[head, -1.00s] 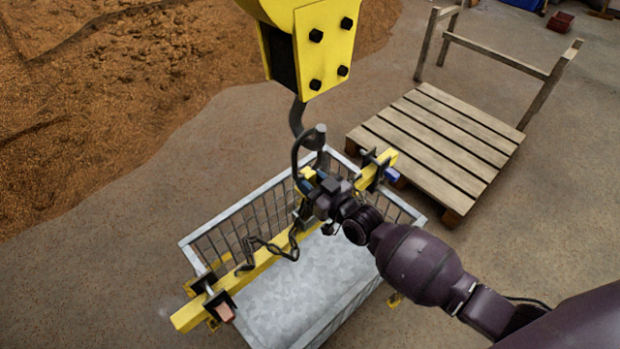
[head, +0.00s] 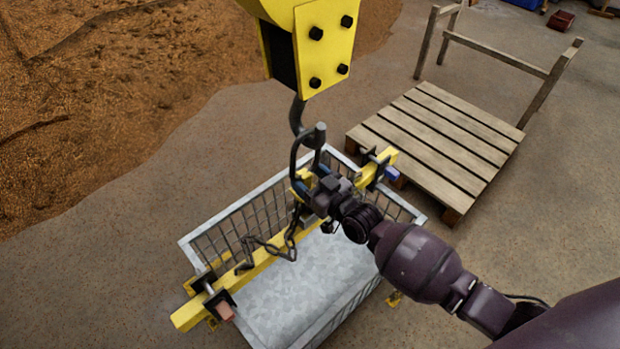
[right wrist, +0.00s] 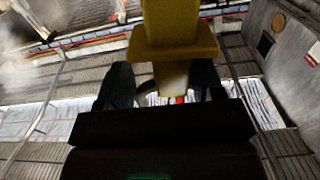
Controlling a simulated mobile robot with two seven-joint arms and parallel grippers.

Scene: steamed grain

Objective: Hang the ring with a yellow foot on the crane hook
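The crane hook (head: 297,116) hangs dark below the yellow crane block (head: 326,45) in the head view. The dark ring (head: 293,160) is at the hook's lower end; where they overlap, I cannot tell the two dark parts apart clearly. Its yellow foot (head: 299,181) shows just left of my right gripper (head: 312,183). In the right wrist view, the yellow foot (right wrist: 173,78) stands between the two dark fingers of my right gripper (right wrist: 163,88), with a visible gap on its left side. The fingers look open around it. My left gripper is not in view.
A wooden pallet (head: 440,135) is at right. A grain heap (head: 110,110) fills the upper left.

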